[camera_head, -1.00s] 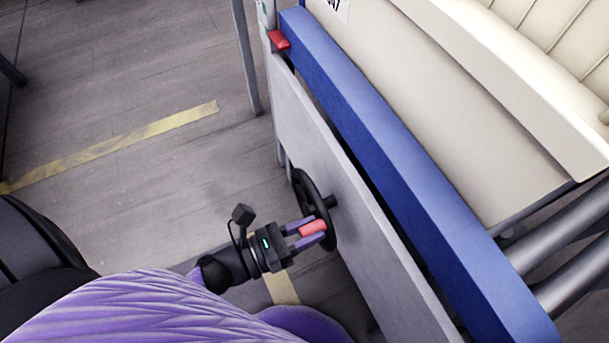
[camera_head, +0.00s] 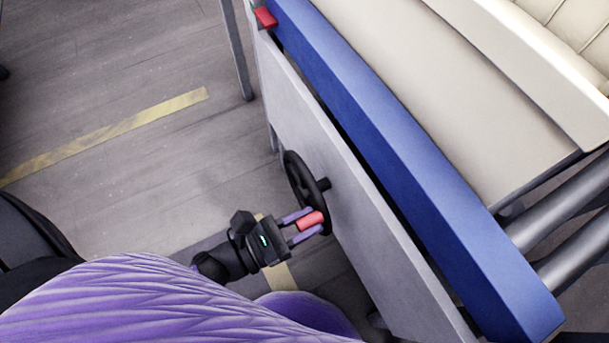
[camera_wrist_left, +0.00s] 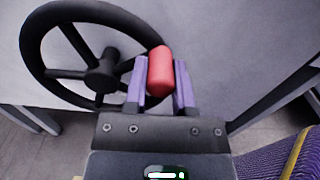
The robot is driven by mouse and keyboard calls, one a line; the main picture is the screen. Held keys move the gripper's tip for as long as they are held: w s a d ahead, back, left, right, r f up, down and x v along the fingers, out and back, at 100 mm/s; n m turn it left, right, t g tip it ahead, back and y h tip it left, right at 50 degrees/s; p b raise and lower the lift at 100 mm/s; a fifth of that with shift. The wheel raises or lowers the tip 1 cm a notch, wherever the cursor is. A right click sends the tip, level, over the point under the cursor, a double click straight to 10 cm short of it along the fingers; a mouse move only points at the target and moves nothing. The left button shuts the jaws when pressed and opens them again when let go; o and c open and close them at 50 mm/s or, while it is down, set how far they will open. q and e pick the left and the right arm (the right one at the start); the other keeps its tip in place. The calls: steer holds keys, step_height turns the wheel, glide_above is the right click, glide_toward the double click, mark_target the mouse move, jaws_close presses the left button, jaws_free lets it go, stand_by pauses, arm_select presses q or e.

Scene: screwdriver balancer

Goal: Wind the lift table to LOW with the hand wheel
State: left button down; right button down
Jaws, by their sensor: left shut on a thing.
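The black hand wheel (camera_head: 301,181) is mounted on the grey side panel of the lift table. Its spokes and hub show in the left wrist view (camera_wrist_left: 104,77). A red handle (camera_head: 311,221) sits at the wheel's rim; it also shows in the left wrist view (camera_wrist_left: 160,72). My left gripper (camera_head: 306,224) is shut on the red handle, with one purple finger on each side of it. In the head view the handle is at the wheel's lower side. The lift table has a blue edge (camera_head: 400,165). A red pointer (camera_head: 265,17) sits at the panel's far top end. My right gripper is not in view.
A cream padded surface (camera_head: 440,100) lies on the table's right side. Grey tubes (camera_head: 560,235) stick out at the lower right. The grey panel (camera_head: 370,255) stands close to my left gripper. Open floor with yellow tape (camera_head: 110,133) lies to the left.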

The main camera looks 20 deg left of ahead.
arm_select(q)
steer(key=shift+c, duration=2.2)
jaws_free()
steer(key=p+v, duration=0.2)
steer(key=v, duration=0.8)
